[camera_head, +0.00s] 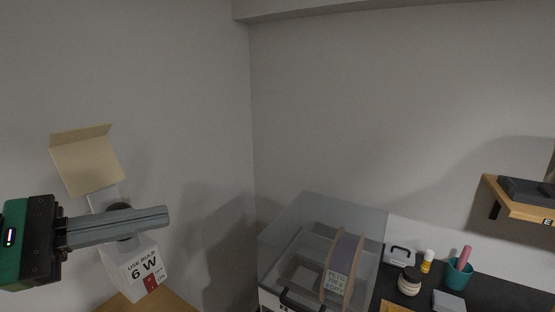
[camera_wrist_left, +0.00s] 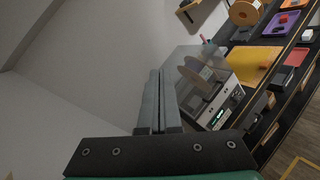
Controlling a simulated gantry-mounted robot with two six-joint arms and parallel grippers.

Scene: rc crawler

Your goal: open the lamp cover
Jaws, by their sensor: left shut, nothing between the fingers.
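In the left wrist view the shut fingers (camera_wrist_left: 158,100) point up the picture; the lamp does not show there. My right gripper is in neither view.
A clear-lidded case (camera_head: 315,215) with a spool (camera_head: 340,268) stands right of the lamp. A jar (camera_head: 409,281), yellow bottle (camera_head: 427,261) and teal cup (camera_head: 458,274) stand on the dark counter. A wooden shelf (camera_head: 520,208) hangs at right. The wall area above is clear.

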